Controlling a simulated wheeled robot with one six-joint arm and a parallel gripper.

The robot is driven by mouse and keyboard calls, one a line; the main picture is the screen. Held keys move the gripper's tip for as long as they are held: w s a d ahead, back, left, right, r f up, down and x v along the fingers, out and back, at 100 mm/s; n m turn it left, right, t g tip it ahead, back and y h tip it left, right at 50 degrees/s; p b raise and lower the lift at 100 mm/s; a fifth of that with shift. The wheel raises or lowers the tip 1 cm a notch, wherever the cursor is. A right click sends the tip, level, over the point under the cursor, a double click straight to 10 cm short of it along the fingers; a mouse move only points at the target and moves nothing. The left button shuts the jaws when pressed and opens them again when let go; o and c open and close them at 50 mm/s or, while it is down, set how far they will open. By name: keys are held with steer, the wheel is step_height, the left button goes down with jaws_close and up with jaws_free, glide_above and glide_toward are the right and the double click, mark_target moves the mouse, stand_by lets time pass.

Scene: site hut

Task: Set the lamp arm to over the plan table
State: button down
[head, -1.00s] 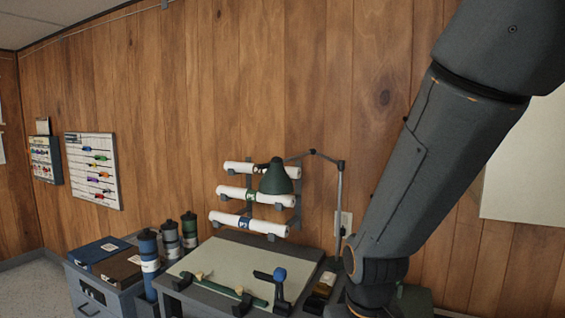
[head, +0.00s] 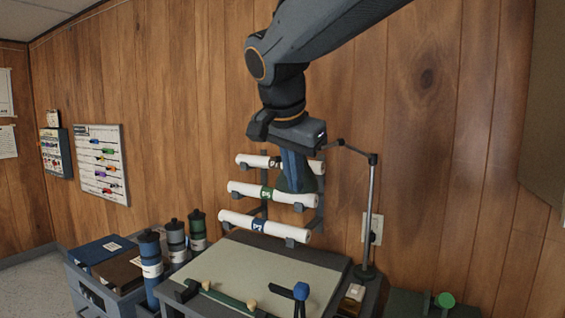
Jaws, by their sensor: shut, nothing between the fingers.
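The lamp stands at the table's back right corner, with an upright pole (head: 371,215) and a jointed lamp arm (head: 355,150) reaching left. Its green shade (head: 308,184) hangs above the back of the plan table (head: 265,262), before the paper rolls, and is partly hidden by my gripper. My gripper (head: 296,184) points down, shut and empty, with its blue fingers in front of the shade. Whether they touch it I cannot tell. The end of the lamp arm at the shade is hidden behind my gripper.
White paper rolls (head: 262,227) sit on wall brackets behind the table. Several capped tubes (head: 176,240) and a cabinet with binders (head: 100,250) stand at left. A socket (head: 377,228) is behind the pole.

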step_height(320, 180, up, 10)
steer(key=a+m+t, duration=0.2)
steer(key=m, duration=0.2)
steer(key=w+f+p, duration=0.4)
steer(key=w+f, duration=0.2)
steer(key=w, duration=0.3)
steer(key=shift+w+d+f, duration=0.15)
steer(key=shift+f, duration=0.2)
